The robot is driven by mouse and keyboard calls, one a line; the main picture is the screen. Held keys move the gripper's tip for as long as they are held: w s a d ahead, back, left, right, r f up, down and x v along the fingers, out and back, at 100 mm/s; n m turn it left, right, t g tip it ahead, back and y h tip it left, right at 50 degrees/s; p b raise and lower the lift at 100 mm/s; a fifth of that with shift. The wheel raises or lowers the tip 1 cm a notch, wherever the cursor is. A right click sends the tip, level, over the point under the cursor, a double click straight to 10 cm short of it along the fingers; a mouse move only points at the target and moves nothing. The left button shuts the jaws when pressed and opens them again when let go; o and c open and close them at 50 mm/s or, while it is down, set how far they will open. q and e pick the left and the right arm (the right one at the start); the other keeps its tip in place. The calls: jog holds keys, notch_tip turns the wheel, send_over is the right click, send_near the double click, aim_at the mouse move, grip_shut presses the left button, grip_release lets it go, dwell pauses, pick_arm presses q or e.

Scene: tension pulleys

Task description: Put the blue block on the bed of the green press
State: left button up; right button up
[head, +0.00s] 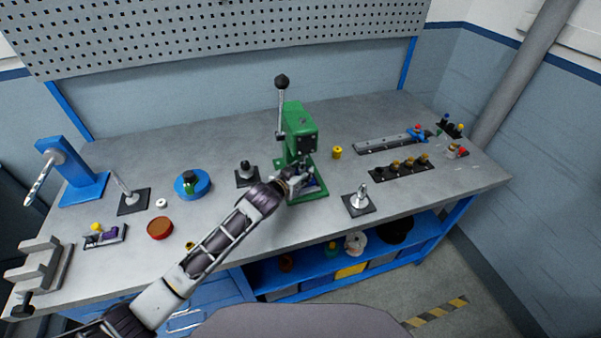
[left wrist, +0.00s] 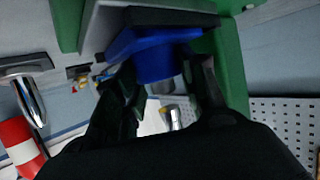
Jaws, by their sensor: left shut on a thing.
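The green press (head: 299,126) stands at the middle of the bench with its lever raised. My left gripper (head: 297,184) is at the front of the press, low, near its bed. The blue block (head: 314,186) shows only in part there. In the left wrist view my left gripper (left wrist: 162,70) is shut on the blue block (left wrist: 150,45), one finger on each side. A dark flat plate (left wrist: 170,17) lies right against the block's far face; I cannot tell whether they touch. The green body of the press (left wrist: 231,60) is close beside the fingers. My right gripper is not in view.
A black base with a knob (head: 247,174) stands left of the press. Another base with a silver post (head: 360,201) stands at its right front. A yellow cylinder (head: 337,152) is to the right. Bare bench lies between the press and the back wall.

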pick_arm(q)
jog(key=o, duration=1.2)
jog(key=shift+s+r, duration=0.1)
jog(key=shift+r, duration=0.05)
jog(key=shift+b+v, duration=0.35)
jog(key=shift+v, duration=5.6)
jog(key=shift+a, duration=0.1)
